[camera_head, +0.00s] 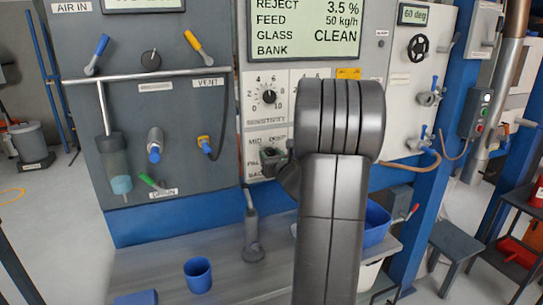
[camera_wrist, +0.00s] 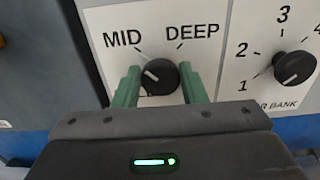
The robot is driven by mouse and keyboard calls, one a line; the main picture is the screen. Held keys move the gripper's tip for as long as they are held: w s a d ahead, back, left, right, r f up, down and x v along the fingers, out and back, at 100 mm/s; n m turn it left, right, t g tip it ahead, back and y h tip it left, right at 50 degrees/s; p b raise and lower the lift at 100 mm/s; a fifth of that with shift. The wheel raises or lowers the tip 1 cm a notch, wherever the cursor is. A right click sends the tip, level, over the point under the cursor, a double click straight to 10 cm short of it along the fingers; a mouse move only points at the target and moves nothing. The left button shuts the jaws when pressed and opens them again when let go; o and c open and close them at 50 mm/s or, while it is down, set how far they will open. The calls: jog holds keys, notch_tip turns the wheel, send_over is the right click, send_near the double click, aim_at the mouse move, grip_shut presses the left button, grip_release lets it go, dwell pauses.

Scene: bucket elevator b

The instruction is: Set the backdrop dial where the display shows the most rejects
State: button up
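The backdrop dial is a round black knob (camera_wrist: 160,77) with a white pointer mark toward the upper left, on the MID side; DEEP is printed at its upper right. My gripper (camera_wrist: 161,80) has one green finger on each side of this knob, close to its edges; I cannot tell whether they press on it. In the head view the dial (camera_head: 269,156) is partly hidden by my arm, and the fingers are hidden too. The display (camera_head: 305,28) reads REJECT 3.5 %, FEED 50 kg/h, GLASS CLEAN; the BANK line has no visible value.
A numbered knob (camera_wrist: 295,68) sits just right of the dial. The sensitivity knob (camera_head: 269,97) is above it. Below the panel, a grey bench (camera_head: 215,265) holds a blue cup (camera_head: 198,275) and a grey upright tool (camera_head: 252,235). A blue bin (camera_head: 377,225) stands right of my arm.

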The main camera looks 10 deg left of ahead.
jog(key=shift+c, duration=1.2)
jog(key=shift+f+n+b, duration=0.15)
jog(key=shift+n+b, duration=0.15)
jog(key=shift+b, duration=0.35)
jog(key=n+b, duration=0.8)
jog(key=b, duration=0.2)
jog(key=n+b, duration=0.8)
jog(key=b, duration=0.2)
jog(key=shift+s+a+f, duration=0.1)
jog(key=shift+a+f, duration=0.05)
jog(key=shift+a, duration=0.05)
jog(key=shift+n, duration=0.4)
